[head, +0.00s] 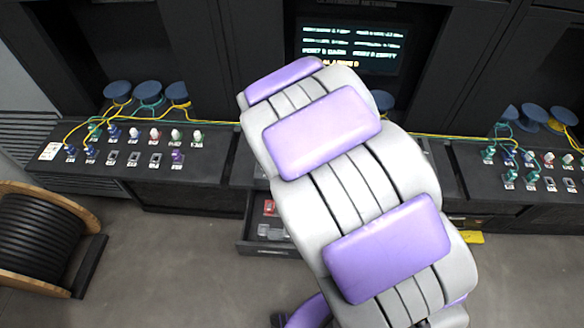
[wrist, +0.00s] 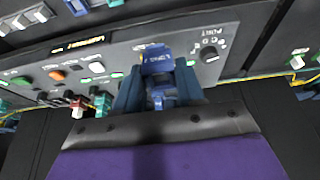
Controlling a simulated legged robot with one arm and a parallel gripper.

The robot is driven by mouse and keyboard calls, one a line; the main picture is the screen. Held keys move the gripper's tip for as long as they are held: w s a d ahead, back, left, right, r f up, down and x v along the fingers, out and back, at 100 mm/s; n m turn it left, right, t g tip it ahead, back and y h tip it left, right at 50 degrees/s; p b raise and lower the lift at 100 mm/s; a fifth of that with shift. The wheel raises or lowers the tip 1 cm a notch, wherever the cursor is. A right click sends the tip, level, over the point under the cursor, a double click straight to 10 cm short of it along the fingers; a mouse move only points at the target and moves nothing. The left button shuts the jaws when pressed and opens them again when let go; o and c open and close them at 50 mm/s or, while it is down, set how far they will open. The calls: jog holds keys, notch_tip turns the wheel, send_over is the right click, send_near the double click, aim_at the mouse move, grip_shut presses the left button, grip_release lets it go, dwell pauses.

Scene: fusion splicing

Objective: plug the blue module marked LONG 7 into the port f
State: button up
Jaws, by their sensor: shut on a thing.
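In the wrist view my gripper (wrist: 159,82) is shut on a blue module (wrist: 158,58). Its label shows upside down and is blurred; I cannot read it surely. The module is in front of a grey panel (wrist: 125,62) with a dark knob and an upside-down label that looks like PORT. I cannot tell whether the module touches the panel. Port f cannot be made out in either view. In the head view my arm hides my gripper, the module and the middle of the bench.
A left bench (head: 120,178) carries several coloured modules and grey sockets, with yellow cables and blue spools (head: 147,92) behind. A similar bench stands at right. A drawer (head: 268,232) is open below the middle. A cable reel (head: 40,235) stands at lower left.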

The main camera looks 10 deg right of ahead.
jog(key=shift+w+d+b, duration=0.2)
jog(key=shift+w+d, duration=1.7)
jog(key=shift+d, duration=5.05)
jog(key=shift+w+d+b, duration=0.25)
jog(key=shift+w+d, duration=1.6)
jog(key=shift+d, duration=5.1)
jog(key=shift+w+d+b, duration=0.2)
jog(key=shift+w+d, duration=1.7)
jog(key=shift+d, duration=5.05)
jog(key=shift+s+a+f+b, duration=0.1)
jog(key=shift+f+b, duration=0.65)
jog(key=shift+f, duration=2.4)
jog(key=shift+s, duration=0.1)
jog(key=shift+f, duration=0.4)
